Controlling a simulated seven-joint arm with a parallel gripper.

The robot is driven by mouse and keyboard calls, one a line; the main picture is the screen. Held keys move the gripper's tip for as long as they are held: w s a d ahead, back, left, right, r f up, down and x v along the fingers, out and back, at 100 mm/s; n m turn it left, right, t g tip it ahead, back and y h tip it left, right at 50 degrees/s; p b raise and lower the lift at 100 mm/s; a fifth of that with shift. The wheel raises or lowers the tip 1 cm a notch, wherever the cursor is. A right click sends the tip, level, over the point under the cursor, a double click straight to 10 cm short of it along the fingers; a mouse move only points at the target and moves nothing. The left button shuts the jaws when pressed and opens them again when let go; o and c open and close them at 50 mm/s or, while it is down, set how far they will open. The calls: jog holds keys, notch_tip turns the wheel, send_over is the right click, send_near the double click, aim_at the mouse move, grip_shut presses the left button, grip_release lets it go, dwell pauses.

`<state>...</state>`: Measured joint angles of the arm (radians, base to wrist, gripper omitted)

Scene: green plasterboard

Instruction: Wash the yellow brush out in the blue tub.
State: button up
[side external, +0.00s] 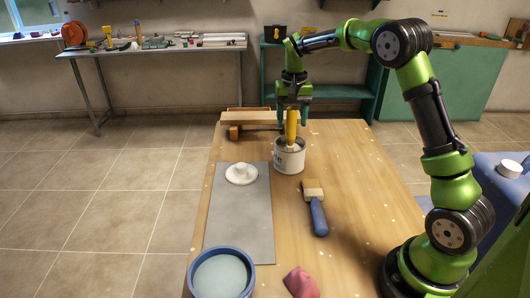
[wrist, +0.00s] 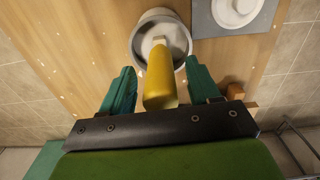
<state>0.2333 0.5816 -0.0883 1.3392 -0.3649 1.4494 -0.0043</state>
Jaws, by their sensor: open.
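The yellow brush (side external: 291,128) stands handle-up in a white paint can (side external: 289,158) on the table. Its bristle end is down inside the can and hidden in the side view. In the wrist view the yellow handle (wrist: 160,80) lies between the two green fingers of my gripper (wrist: 160,85), with gaps on both sides. My gripper (side external: 293,115) is open, pointing down around the top of the handle. The blue tub (side external: 251,280) sits at the near left end of the table, holding pale greyish liquid.
A blue-handled brush (side external: 318,214) lies right of centre. A grey board (side external: 236,215) carries a white lump on a disc (side external: 241,173). A crumpled red cloth (side external: 300,283) lies near the tub. A wooden block (side external: 252,117) sits at the far edge. The table's right side is mostly clear.

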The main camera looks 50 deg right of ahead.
grip_shut()
jog(key=shift+r, duration=0.1)
